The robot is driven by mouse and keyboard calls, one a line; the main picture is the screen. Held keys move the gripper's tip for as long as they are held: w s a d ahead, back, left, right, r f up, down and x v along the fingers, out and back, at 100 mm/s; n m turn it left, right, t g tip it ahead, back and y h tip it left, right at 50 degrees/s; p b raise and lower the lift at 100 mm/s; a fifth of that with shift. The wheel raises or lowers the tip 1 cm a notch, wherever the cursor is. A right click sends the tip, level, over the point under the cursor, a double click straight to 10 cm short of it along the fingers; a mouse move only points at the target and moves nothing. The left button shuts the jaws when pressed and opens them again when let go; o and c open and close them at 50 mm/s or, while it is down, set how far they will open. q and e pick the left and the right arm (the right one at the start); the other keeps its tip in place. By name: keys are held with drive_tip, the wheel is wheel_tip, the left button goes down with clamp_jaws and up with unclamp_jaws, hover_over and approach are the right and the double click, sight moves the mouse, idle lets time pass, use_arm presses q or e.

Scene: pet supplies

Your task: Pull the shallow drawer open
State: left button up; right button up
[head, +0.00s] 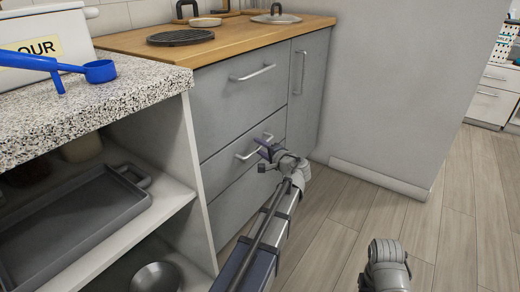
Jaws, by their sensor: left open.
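The grey cabinet has a tall upper drawer front (235,95) and a shallower drawer front (222,172) below it, both flush with the cabinet. The shallow drawer has a silver bar handle (247,154). My left gripper (264,158) is open at the right end of this handle and partly hides it. I cannot tell whether the handle lies between the fingers or whether they touch it. My right gripper is not in view; a grey part of my right arm shows at the bottom right.
Another front (235,210) lies below the shallow drawer. At left, an open shelf unit holds a dark tray (70,225) and a metal bowl (156,277). A blue scoop (98,71) lies on the speckled counter (110,105). Wooden floor (345,215) is clear at right.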

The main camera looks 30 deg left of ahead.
use_arm(q)
drive_tip(key=shift+a, duration=0.15)
drive_tip(key=shift+c, duration=0.3)
clamp_jaws()
idle(1.1)
